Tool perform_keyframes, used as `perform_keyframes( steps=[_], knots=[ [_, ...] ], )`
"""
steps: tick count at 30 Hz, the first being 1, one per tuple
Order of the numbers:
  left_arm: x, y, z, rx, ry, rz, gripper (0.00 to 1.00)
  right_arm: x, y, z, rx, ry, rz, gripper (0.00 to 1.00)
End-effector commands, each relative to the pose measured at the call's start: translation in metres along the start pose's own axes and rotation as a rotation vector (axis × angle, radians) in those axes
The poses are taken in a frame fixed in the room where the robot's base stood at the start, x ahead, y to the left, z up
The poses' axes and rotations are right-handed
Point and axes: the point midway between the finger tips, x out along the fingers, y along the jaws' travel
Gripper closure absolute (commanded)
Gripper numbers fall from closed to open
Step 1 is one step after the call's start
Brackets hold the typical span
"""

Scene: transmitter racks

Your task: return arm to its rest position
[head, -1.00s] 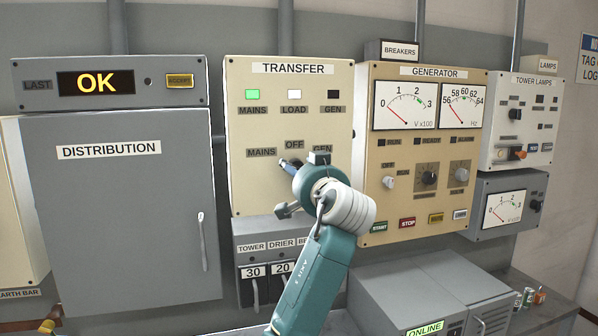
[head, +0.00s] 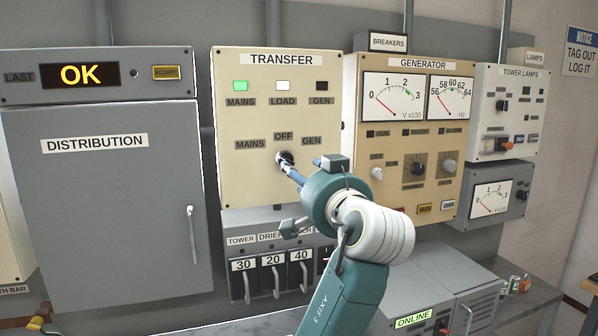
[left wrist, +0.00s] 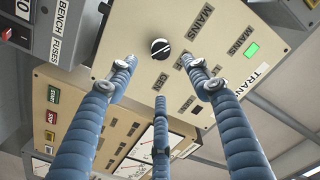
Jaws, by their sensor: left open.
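My left gripper (head: 293,174) reaches up from the lower middle of the head view. Its blue fingers are just in front of the TRANSFER panel (head: 235,185), near its rotary knob (head: 285,158). In the left wrist view the three blue ribbed fingers (left wrist: 160,78) are spread and hold nothing. The knob (left wrist: 160,47) shows beyond the fingertips with a clear gap around it. It is black with a white mark. The teal wrist and white joint of my left arm hide part of the GENERATOR panel. My right gripper is not in view.
The DISTRIBUTION cabinet (head: 110,220) stands at left, with the breaker row (head: 272,270) below the TRANSFER panel. The GENERATOR panel (head: 400,150) and TOWER LAMPS panel (head: 515,110) are at right. A grey ONLINE unit (head: 440,275) and small cans (head: 515,284) stand at lower right.

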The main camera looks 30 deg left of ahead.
Motion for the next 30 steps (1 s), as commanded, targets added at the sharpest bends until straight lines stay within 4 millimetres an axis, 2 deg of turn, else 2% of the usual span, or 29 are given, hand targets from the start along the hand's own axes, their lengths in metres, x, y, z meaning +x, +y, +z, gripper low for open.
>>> perform_keyframes(
  steps=[16, 20, 23, 26, 30],
  knots=[
    [-0.002, 0.0, 0.0, 0.001, 0.0, 0.0, 0.5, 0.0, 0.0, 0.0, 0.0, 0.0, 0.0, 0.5],
    [-0.001, 0.014, 0.018, 0.016, -0.017, 0.032, 0.5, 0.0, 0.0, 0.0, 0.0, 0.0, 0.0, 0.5],
    [0.001, 0.043, 0.057, 0.048, -0.055, 0.105, 0.5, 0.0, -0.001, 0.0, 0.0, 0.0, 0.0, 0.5],
    [-0.005, 0.081, 0.118, 0.09, -0.114, 0.216, 0.5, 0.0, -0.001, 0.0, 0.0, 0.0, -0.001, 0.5],
    [-0.028, 0.127, 0.213, 0.142, -0.214, 0.384, 0.5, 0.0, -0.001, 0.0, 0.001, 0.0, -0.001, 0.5]
  ],
)
